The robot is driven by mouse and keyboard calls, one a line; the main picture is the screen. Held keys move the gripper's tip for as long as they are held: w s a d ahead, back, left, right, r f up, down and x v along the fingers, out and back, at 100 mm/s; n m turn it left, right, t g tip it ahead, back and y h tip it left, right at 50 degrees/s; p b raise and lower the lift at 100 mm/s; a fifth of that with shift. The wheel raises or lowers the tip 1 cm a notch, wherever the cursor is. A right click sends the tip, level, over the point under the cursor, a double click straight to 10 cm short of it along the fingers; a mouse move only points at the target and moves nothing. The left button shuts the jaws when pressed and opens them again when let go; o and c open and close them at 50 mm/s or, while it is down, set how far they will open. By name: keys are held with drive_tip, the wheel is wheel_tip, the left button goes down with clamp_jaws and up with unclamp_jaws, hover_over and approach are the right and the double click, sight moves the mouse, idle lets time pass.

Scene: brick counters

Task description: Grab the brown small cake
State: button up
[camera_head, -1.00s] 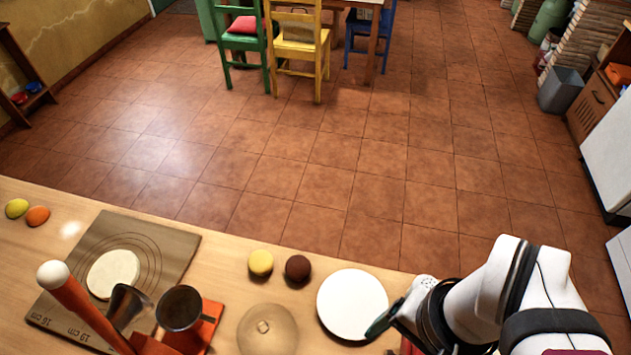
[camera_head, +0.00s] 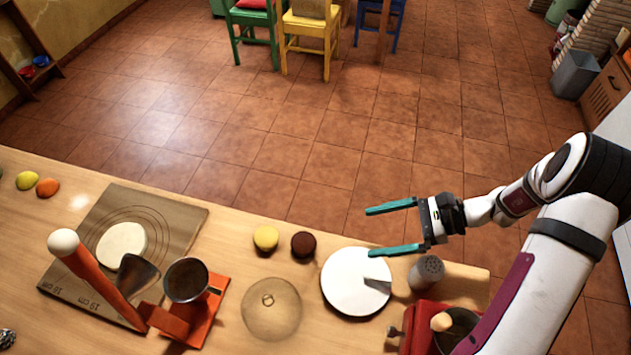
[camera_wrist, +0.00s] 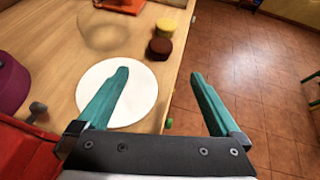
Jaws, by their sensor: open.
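The brown small cake (camera_head: 303,244) is a dark round cake on the wooden counter, close to its far edge, just right of a yellow small cake (camera_head: 265,238). In the wrist view the brown cake (camera_wrist: 160,50) lies ahead, beyond the fingertips and between their lines. My gripper (camera_head: 392,230) is open and empty, with teal fingers. It is to the right of the brown cake and above the counter's far edge, apart from the cake. In the wrist view my gripper (camera_wrist: 160,72) has its left finger over the white plate.
A white round plate (camera_head: 345,290) is right of the cake. A clear dome (camera_head: 270,312) stands in front of the cakes. A grey shaker (camera_head: 426,272) and red appliance (camera_head: 420,335) are at the right. A board with dough (camera_head: 122,245) lies left. Beyond the edge is open tiled floor.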

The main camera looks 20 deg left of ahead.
sight(310, 241)
drive_tip(key=shift+m, duration=0.3)
drive_tip(key=x, duration=1.6)
drive_tip(key=shift+f, duration=0.35)
drive_tip(key=c, duration=1.4)
drive_tip(key=shift+r, duration=0.15)
